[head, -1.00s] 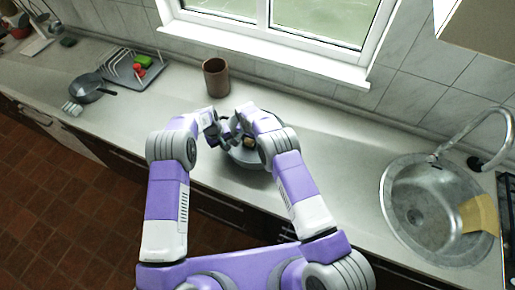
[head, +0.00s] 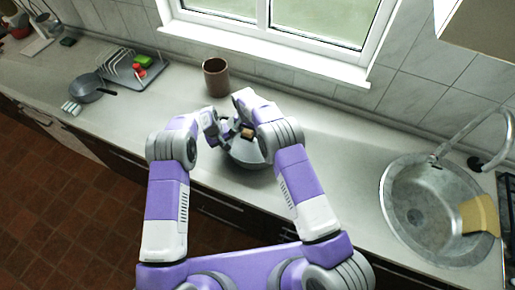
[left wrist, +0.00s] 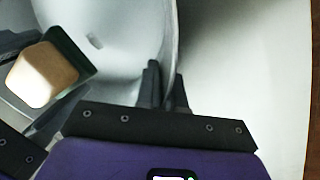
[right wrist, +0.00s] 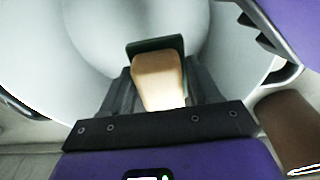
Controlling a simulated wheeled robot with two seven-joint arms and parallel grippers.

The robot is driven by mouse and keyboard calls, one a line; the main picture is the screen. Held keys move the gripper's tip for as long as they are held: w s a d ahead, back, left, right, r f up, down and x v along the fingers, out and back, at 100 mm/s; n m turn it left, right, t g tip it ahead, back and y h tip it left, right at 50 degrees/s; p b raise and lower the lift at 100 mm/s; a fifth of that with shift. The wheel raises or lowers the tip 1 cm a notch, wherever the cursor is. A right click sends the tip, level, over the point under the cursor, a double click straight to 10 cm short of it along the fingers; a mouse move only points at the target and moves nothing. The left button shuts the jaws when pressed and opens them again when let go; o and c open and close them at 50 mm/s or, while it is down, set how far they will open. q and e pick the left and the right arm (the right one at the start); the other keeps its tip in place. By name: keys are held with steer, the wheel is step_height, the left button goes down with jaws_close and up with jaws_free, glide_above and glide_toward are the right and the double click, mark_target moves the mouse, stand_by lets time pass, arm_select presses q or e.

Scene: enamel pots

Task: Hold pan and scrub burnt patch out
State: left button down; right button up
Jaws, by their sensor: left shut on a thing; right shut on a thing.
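The grey pan (head: 247,155) stands on the counter in front of me, its near side showing between my arms. In the left wrist view, my left gripper (left wrist: 164,88) is shut on the pan's rim (left wrist: 172,35). My right gripper (right wrist: 158,88) is shut on a scrubber (right wrist: 158,80), a tan block with a dark green pad. The scrubber is inside the pan; I cannot tell whether its pad touches the surface. A small grey mark, perhaps the burnt patch (left wrist: 95,41), shows on the pan's pale inside in the left wrist view.
A brown cup (head: 216,78) stands behind the pan near the wall. A dish rack (head: 135,70) and a small dark pan (head: 86,88) are at the left. The sink (head: 435,210) is at the right, with clear counter between it and the pan.

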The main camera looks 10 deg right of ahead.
steer(key=shift+r, duration=3)
steer(key=d, duration=1)
steer(key=a, duration=1)
glide_above(250, 143)
steer(key=shift+f, duration=4.95)
steer(key=shift+f, duration=1.45)
